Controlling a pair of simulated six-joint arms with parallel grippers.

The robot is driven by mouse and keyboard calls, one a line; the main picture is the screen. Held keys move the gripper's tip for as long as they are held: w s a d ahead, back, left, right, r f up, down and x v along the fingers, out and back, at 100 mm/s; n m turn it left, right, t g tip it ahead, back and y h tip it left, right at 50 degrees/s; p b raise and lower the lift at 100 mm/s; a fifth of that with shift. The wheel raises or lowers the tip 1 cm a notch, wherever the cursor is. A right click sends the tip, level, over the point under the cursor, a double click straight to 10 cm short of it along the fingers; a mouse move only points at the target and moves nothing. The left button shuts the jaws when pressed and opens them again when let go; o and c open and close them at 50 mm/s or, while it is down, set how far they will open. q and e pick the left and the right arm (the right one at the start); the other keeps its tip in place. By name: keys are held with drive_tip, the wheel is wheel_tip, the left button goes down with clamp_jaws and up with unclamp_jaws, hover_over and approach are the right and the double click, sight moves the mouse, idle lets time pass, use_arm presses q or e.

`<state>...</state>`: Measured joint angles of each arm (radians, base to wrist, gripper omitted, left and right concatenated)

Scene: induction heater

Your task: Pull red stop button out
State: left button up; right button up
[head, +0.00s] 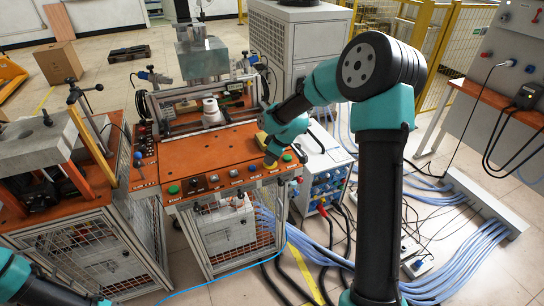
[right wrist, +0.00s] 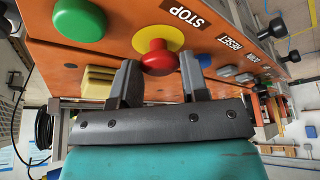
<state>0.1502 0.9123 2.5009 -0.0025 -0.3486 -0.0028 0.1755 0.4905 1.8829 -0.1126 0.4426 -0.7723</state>
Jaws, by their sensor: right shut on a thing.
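The red stop button (right wrist: 158,58) stands on a yellow round base under the STOP label (right wrist: 183,14) on an orange panel. My right gripper (right wrist: 159,66) is shut on it, with one dark finger on each side of the red head. In the head view, my right gripper (head: 269,161) is at the front right edge of the orange control panel (head: 215,149) and hides the stop button. My left arm shows only in part at the lower left corner; its gripper is out of view.
A green button (right wrist: 79,18) sits left of the stop button, with a yellow block (right wrist: 98,82) below it. Grey and black knobs lie to the right. In the head view, another machine (head: 50,170) stands at the left, and blue cables (head: 440,275) cover the floor at the right.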

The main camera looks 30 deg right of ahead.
clamp_jaws()
drive_tip(key=shift+r, duration=0.6)
drive_tip(key=o, duration=0.8)
unclamp_jaws()
drive_tip(key=shift+c, duration=0.2)
drive_tip(key=shift+r, duration=0.1)
drive_tip(key=v, duration=1.7)
drive_tip(key=shift+s+d, duration=0.1)
